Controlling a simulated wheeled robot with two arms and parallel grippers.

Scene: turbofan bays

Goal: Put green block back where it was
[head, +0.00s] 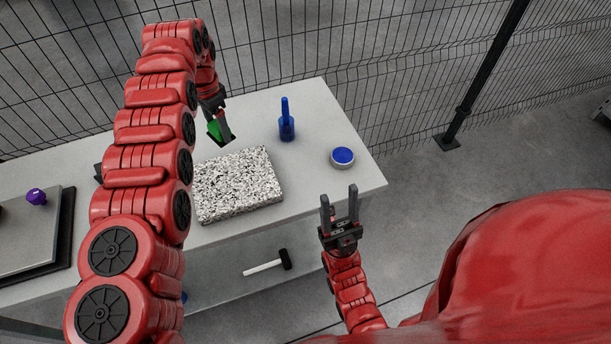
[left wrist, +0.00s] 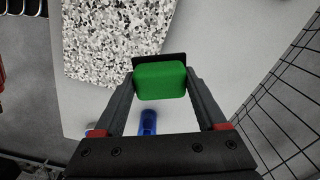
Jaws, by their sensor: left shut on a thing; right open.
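The green block (head: 214,129) is held in my left gripper (head: 221,128) above the back of the grey table, just behind the speckled slab. In the left wrist view the green block (left wrist: 161,81) sits between the two fingers of my left gripper (left wrist: 160,88). A dark flat edge shows right behind the block there; I cannot tell whether the block touches it. My right gripper (head: 339,210) is open and empty, in front of the table's right part.
The speckled slab (head: 237,184) lies on the table (head: 322,155). A blue bottle-shaped thing (head: 286,125) and a round blue-topped tin (head: 342,157) stand to its right. A purple piece (head: 36,197) sits far left. A hammer (head: 267,264) lies lower down. A wire fence runs behind.

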